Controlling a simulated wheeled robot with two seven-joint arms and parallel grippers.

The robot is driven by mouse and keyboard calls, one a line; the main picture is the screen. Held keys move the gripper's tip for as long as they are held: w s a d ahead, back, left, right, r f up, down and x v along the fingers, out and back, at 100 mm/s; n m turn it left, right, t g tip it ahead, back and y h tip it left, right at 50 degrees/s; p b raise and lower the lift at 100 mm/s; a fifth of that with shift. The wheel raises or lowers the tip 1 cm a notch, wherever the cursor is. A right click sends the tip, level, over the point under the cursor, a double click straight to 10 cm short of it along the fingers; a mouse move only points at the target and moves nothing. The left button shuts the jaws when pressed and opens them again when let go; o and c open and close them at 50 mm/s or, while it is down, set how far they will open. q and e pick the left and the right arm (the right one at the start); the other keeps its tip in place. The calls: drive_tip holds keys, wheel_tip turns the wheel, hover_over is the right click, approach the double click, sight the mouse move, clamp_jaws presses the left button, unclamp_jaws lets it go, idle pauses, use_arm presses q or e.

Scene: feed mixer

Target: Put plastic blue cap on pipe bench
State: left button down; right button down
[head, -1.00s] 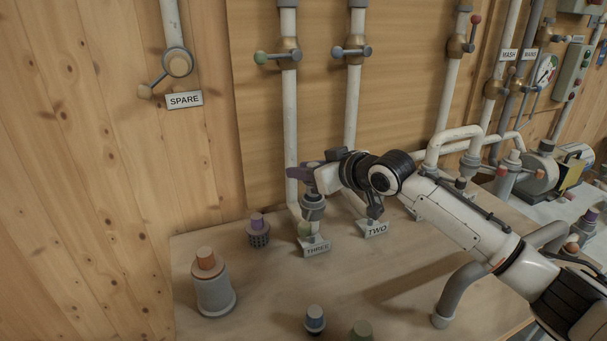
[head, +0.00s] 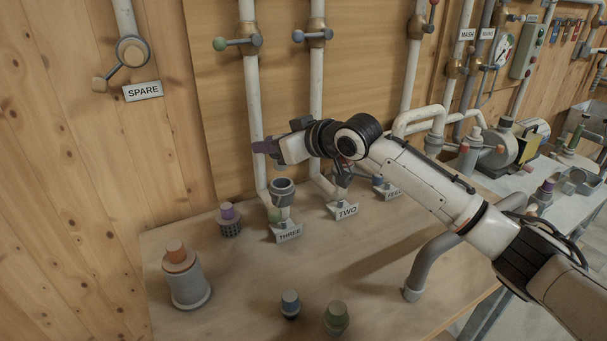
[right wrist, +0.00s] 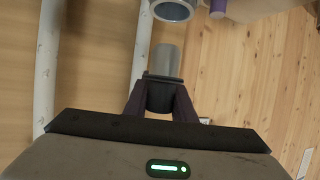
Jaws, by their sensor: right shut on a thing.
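My right gripper (head: 266,147) is above and slightly left of an open grey pipe socket (head: 283,190) at the THREE sign (head: 289,232). In the right wrist view its purple fingers (right wrist: 160,95) are shut on a small dark piece with a grey cylinder (right wrist: 165,60) reaching past them; whether it is bluish I cannot tell. A cap with a blue-grey top and dark base (head: 290,303) stands upright on the wooden pipe bench (head: 240,290). The socket's round mouth also shows in the right wrist view (right wrist: 172,9). My left gripper is out of view.
A purple-topped cap (head: 229,220), a large orange-topped piece (head: 184,275) and a green cap (head: 336,318) stand on the bench. Vertical white pipes (head: 252,95) line the wall behind. A bent grey pipe (head: 425,265) rises at the right. The bench's middle is clear.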

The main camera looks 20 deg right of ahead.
drive_tip(key=shift+m+h, duration=0.5)
drive_tip(key=s, duration=0.3)
drive_tip(key=s+a, duration=0.1)
drive_tip(key=s, duration=0.6)
drive_tip(key=shift+s+a+f, duration=0.15)
drive_tip(key=shift+f, duration=0.05)
drive_tip(key=s+d+r+m+t+h, duration=0.25)
drive_tip(key=s+d+m+h, duration=0.2)
drive_tip(key=s+d, duration=0.4)
drive_tip(key=w+d+f+m+h, duration=0.1)
drive_tip(key=d+f, duration=0.2)
drive_tip(key=f, duration=0.2)
drive_tip(key=w+d+f+m+g+h, duration=0.1)
drive_tip(key=d+f+h, duration=0.1)
drive_tip(key=f, duration=0.4)
drive_tip(key=w+d+f+m+h+b, duration=0.1)
drive_tip(key=w+d+f, duration=0.1)
drive_tip(key=d+f, duration=0.2)
drive_tip(key=shift+d+f+m+g+h, duration=0.25)
drive_tip(key=shift+f, duration=2.55)
